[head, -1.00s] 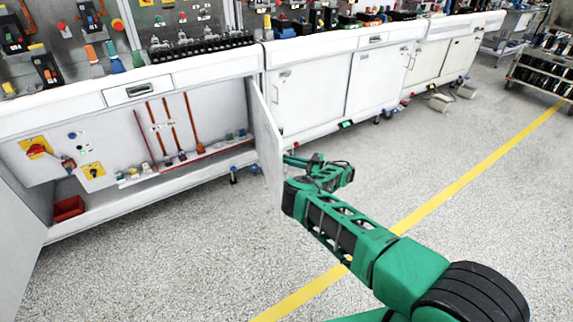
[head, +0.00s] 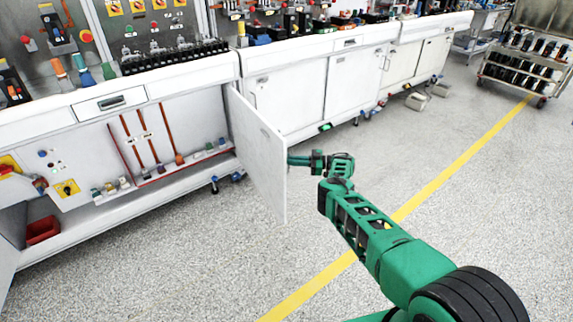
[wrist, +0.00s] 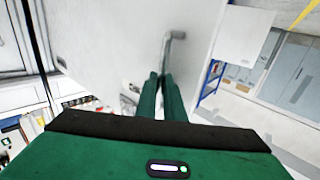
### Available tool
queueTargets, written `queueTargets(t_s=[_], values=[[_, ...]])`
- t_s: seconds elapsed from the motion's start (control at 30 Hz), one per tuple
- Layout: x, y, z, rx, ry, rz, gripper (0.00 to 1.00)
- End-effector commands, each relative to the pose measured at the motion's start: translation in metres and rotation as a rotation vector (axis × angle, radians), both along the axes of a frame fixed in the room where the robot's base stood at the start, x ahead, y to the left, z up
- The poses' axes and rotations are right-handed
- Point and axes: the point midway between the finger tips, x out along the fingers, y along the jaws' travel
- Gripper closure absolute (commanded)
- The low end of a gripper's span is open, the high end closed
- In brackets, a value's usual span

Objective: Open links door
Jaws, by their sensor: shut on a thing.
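The links door (head: 257,155) is a white cabinet door standing swung out from the white bench. In the head view its broad face shows, with its free edge toward my arm. In the wrist view the door (wrist: 110,35) fills the upper left, and a grey metal handle (wrist: 174,42) sticks out near its edge. My gripper (wrist: 160,80) has its two green fingers close together at the lower end of the handle, shut on it. In the head view my gripper (head: 298,160) reaches to the door's free edge; its fingertips are hidden behind the door.
The open compartment holds orange-brown rods (head: 155,135) and a red bin (head: 43,230). Closed white cabinets (head: 352,85) continue to the right. A cart (head: 520,65) stands at the far right. A yellow line (head: 430,190) crosses the open grey floor.

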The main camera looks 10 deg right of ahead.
Motion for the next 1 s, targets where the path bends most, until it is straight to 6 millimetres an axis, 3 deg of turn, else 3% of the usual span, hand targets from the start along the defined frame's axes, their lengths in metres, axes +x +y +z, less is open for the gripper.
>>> queueTargets(t_s=[0.03, 0.83, 0.9, 1.0], values=[[0.0061, 0.0043, 0.0068, -0.001, -0.007, 0.006, 1.00], [0.0104, -0.0010, 0.0063, 0.001, -0.008, 0.031, 1.00], [0.0105, -0.0013, 0.0062, 0.000, -0.007, 0.031, 0.75], [0.0097, -0.0028, 0.0060, 0.001, -0.008, 0.031, 0.73]])
